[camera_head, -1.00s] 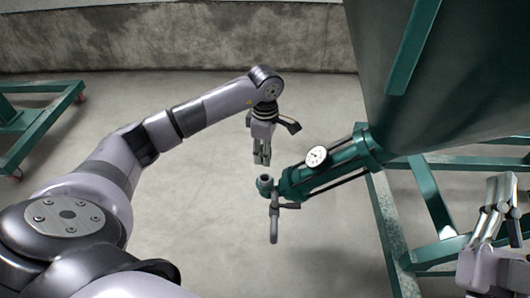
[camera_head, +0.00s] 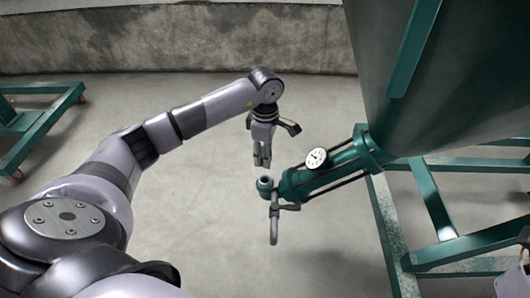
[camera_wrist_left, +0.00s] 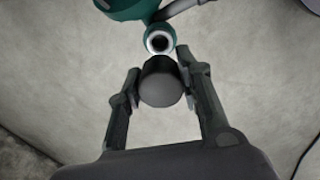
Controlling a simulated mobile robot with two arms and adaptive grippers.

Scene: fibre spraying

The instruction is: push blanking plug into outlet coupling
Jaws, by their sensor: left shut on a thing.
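My left gripper (camera_head: 262,161) points down, just above and slightly left of the outlet coupling (camera_head: 265,183). In the left wrist view, the fingers of my left gripper (camera_wrist_left: 160,90) are shut on the dark grey, round blanking plug (camera_wrist_left: 161,88). The outlet coupling (camera_wrist_left: 160,40) shows there as an open ring with a dark bore and light rim, just beyond the plug. The plug looks apart from the ring, but the exact gap cannot be told. In the head view the plug is too small to make out. My right gripper is out of view.
The coupling sits at the end of a green pipe (camera_head: 310,178) with a round gauge (camera_head: 316,158) and a hanging grey handle (camera_head: 274,225). A big green hopper (camera_head: 450,85) and its frame (camera_head: 435,205) fill the right side.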

